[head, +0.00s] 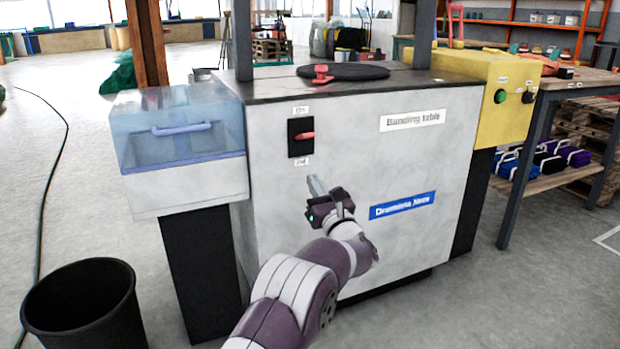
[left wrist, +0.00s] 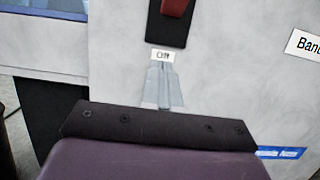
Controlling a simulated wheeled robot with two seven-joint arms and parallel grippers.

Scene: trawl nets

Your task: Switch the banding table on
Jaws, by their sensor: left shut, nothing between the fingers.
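The banding table (head: 350,150) is a light grey cabinet with a dark top, labelled "Banding table". On its front, at upper left, is a black switch plate (head: 299,148) with a red lever (head: 304,136). A small label sits above the plate and another below it; the lower one seems to read "Off" in the left wrist view (left wrist: 162,55). The lever sticks out near mid-plate; its exact setting is unclear. My left gripper (head: 316,187) is shut and empty, just below the plate, fingers pointing up at it. The fingers also show in the left wrist view (left wrist: 162,88). My right gripper is out of view.
A clear-lidded box (head: 180,130) juts from the cabinet's left side. A yellow box (head: 495,90) with green and black buttons is at the right. A black bin (head: 85,310) stands at lower left. A workbench (head: 560,85) is at the right.

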